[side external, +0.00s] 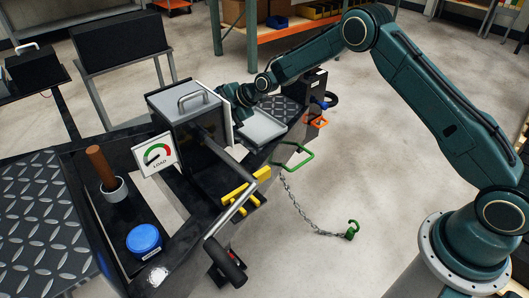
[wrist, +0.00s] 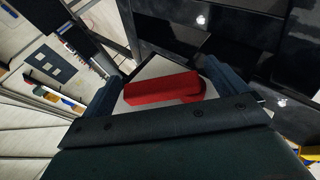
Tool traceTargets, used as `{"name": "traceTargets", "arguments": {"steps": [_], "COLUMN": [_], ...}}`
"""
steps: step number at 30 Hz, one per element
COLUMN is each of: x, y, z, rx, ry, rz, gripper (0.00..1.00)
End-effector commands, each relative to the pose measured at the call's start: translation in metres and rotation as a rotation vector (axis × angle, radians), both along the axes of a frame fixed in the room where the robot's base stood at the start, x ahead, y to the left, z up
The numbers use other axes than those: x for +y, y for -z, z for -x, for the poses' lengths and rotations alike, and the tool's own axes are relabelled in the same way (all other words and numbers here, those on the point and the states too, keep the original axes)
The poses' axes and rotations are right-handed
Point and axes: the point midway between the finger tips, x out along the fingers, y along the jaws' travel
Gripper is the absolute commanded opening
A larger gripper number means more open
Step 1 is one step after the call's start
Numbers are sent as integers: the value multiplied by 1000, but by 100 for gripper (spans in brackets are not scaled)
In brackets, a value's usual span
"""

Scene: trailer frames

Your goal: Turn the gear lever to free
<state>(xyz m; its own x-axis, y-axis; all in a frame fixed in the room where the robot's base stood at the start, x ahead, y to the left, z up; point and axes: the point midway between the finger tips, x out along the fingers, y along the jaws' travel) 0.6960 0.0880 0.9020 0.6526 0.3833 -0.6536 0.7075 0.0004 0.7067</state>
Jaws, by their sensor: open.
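A red lever (wrist: 160,92) shows in the wrist view on a pale plate (wrist: 150,68). It is a long bar with a thicker right end, lying roughly across the picture. My gripper (wrist: 162,74) is open, with one dark blue finger to each side of the lever. I cannot tell whether either finger touches it. In the side external view my gripper (side external: 234,112) is at the pale plate (side external: 217,98) on the far side of the black box (side external: 185,115). The red lever is hidden there. Any marking for free cannot be read.
The box has a grey handle on top and a load gauge (side external: 157,153) beside it. A blue-capped container (side external: 144,240) sits on the frame. Open floor lies right.

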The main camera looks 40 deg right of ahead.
Motion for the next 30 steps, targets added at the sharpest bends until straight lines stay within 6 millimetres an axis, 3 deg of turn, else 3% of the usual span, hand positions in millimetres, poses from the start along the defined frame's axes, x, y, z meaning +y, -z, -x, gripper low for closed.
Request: {"name": "traceTargets", "arguments": {"steps": [13, 22, 30], "x": [2, 2, 2], "y": [4, 3, 0], "z": [-4, -5, -6], "rx": [0, -4, -21], "ry": [1, 2, 3], "rz": [1, 0, -2], "gripper": [97, 40, 40]}}
